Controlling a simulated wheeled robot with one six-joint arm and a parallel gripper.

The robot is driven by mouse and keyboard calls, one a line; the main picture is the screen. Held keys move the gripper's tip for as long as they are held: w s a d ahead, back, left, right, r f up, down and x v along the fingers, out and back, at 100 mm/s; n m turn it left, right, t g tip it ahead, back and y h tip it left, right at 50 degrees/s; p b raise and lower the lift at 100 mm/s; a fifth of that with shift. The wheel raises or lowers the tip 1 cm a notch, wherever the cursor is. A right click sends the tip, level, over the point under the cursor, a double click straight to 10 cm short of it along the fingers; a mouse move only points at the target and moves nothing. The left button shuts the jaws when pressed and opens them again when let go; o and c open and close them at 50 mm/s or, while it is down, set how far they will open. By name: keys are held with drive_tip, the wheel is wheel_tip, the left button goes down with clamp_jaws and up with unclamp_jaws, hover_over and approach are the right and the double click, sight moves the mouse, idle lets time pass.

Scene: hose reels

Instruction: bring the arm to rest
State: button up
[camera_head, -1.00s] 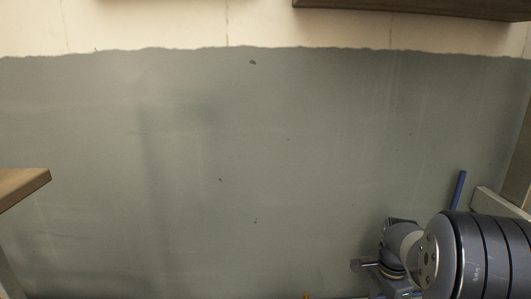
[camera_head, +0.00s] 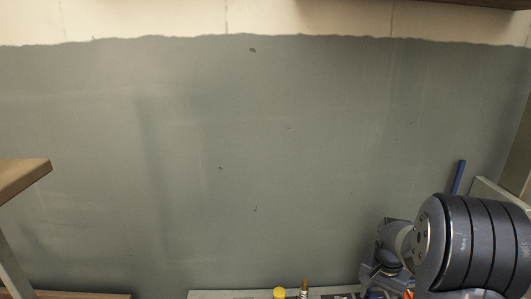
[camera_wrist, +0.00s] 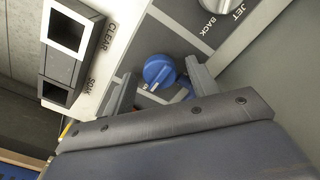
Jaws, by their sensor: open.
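My gripper (camera_wrist: 160,72) shows in the wrist view with its two grey fingers spread apart and nothing clamped between them. A round blue knob (camera_wrist: 158,70) on a grey panel shows between the fingertips. I cannot tell whether the fingers touch it. In the head view my arm (camera_head: 470,245) is folded at the lower right, with its wrist end low, close to the bottom edge. The fingers are not clear there.
Two dark square-mouthed holders (camera_wrist: 68,34) stand beside labels reading CLEAR and SOAK. A silver round part (camera_wrist: 218,14) sits by JET and BACK. In the head view, a yellow item (camera_head: 279,293) and a brass piece (camera_head: 304,288) stand at the bottom. A wooden shelf (camera_head: 22,178) juts in at left.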

drive_tip(key=n, duration=0.5)
drive_tip(key=n+p, duration=0.1)
drive_tip(key=n, duration=0.4)
drive_tip(key=shift+r, duration=0.95)
drive_tip(key=shift+a, duration=0.1)
